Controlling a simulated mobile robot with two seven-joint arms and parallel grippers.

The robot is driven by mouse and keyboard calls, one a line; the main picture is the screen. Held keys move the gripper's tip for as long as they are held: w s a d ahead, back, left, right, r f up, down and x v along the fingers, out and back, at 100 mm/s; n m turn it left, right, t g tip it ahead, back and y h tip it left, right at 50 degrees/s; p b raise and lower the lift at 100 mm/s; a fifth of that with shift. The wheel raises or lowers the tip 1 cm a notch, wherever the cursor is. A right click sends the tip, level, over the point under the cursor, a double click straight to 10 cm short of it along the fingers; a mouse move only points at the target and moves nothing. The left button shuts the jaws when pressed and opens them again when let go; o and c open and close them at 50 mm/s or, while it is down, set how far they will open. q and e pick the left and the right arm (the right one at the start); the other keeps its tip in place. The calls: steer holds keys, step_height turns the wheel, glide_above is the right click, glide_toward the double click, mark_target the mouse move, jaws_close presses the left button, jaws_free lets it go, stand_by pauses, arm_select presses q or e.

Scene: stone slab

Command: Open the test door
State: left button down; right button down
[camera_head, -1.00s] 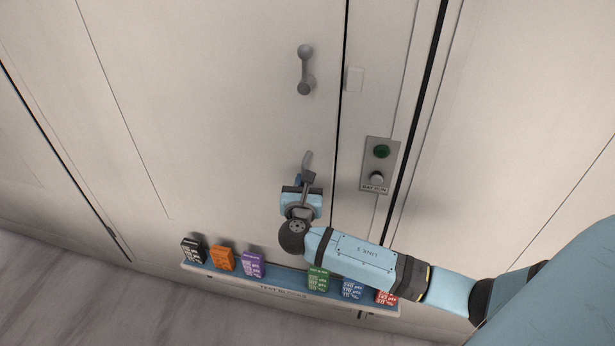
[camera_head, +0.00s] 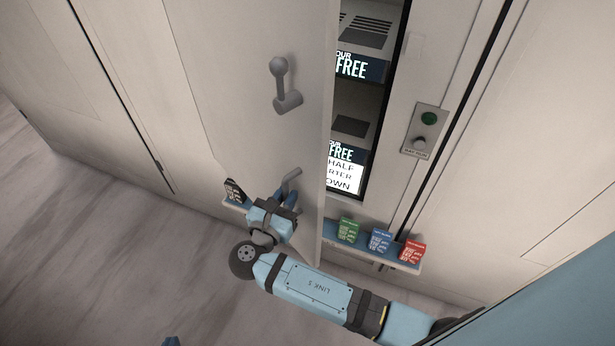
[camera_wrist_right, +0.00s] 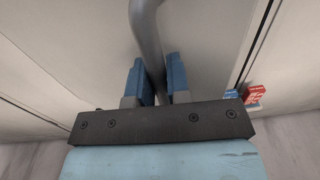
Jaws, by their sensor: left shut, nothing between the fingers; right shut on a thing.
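The test door (camera_head: 225,100), a tall cream panel, stands partly open, its right edge swung out toward me. My right gripper (camera_head: 284,199) is shut on the grey lower door handle (camera_head: 293,176). In the right wrist view the blue fingers (camera_wrist_right: 161,82) sit on both sides of the handle's curved grey bar (camera_wrist_right: 147,32). A second grey lever (camera_head: 283,84) is higher on the door. Only a small blue tip of my left gripper (camera_head: 172,341) shows at the bottom edge; it is shut and empty, away from the door.
Behind the door is a dark-framed opening with labelled shelves (camera_head: 358,68). A panel with a green button and knob (camera_head: 425,130) is on the right wall. A ledge (camera_head: 335,241) holds coloured blocks; the door hides part of it. Open floor (camera_head: 120,250) lies at lower left.

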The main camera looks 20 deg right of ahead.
steer(key=shift+a, duration=0.3)
steer(key=c, duration=1.1)
jaws_free()
